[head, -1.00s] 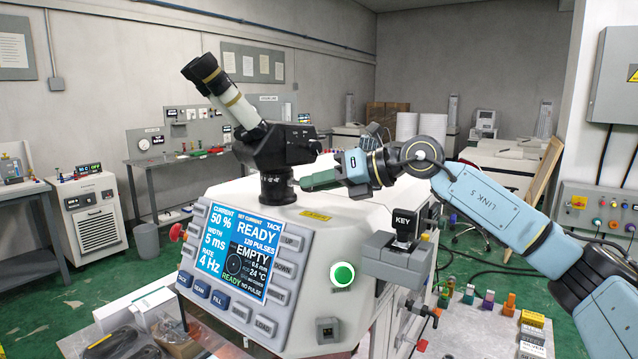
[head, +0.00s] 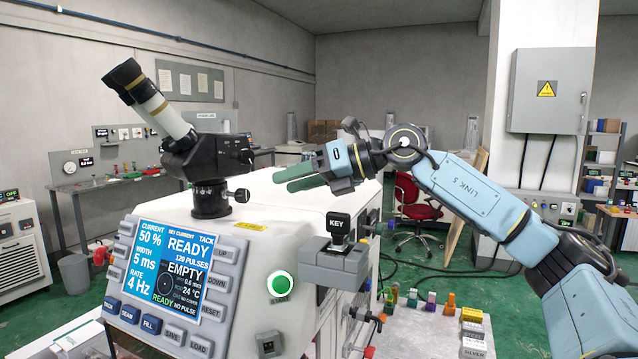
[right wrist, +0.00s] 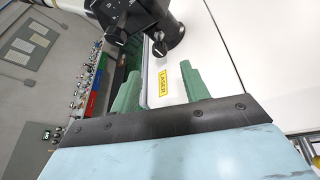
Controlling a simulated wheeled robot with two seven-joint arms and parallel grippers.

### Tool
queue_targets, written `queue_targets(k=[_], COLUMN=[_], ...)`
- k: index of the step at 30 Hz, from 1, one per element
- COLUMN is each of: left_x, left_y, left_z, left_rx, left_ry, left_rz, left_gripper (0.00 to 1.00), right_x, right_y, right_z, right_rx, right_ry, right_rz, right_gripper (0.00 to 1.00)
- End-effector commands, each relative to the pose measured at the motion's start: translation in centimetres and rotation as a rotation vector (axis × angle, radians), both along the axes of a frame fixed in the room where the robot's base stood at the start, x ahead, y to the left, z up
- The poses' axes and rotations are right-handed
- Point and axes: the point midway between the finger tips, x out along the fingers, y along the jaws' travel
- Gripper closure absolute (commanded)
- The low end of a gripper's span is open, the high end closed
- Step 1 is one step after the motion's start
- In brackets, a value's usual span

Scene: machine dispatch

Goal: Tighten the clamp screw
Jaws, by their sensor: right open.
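A black microscope (head: 208,165) stands on a short post on top of the white machine (head: 262,235). A small black screw knob (head: 242,195) sticks out from the right side of the post; I take it to be the clamp screw. My right gripper (head: 282,181) has green fingers that are open and empty. It hovers above the machine top, right of the knob and apart from it. In the right wrist view the fingers (right wrist: 160,78) are spread, with the knob (right wrist: 159,48) beyond the tips, roughly between them. My left gripper is not in view.
The control panel (head: 170,275) is on the machine's front, with a green button (head: 281,284) to its right. A KEY block (head: 339,228) stands below my right gripper. A yellow label (right wrist: 187,83) lies on the machine top. A grey cabinet (head: 548,90) is at the right.

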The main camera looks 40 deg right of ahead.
Motion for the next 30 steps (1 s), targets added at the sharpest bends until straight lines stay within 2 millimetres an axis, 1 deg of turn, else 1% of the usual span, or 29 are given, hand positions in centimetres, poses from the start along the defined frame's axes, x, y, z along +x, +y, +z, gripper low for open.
queue_targets(k=[1,3,9,14,30], left_x=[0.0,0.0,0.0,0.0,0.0], left_y=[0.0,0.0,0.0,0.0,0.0], left_z=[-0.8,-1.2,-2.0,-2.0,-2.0], left_rx=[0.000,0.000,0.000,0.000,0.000], left_ry=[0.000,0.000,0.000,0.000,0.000], left_rz=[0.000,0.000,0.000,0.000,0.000], left_gripper=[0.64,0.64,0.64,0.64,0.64], right_x=[-0.9,-1.8,-3.6,-4.0,-3.9], right_y=[-0.8,-1.5,-2.7,-2.9,-2.9], right_z=[0.0,0.4,1.3,1.6,1.6], right_rx=[-0.003,-0.003,-0.001,0.001,0.001], right_ry=[0.001,0.000,0.000,0.000,0.000], right_rz=[-0.005,-0.004,-0.002,0.002,0.001], right_gripper=[0.54,0.54,0.54,0.54,0.54])
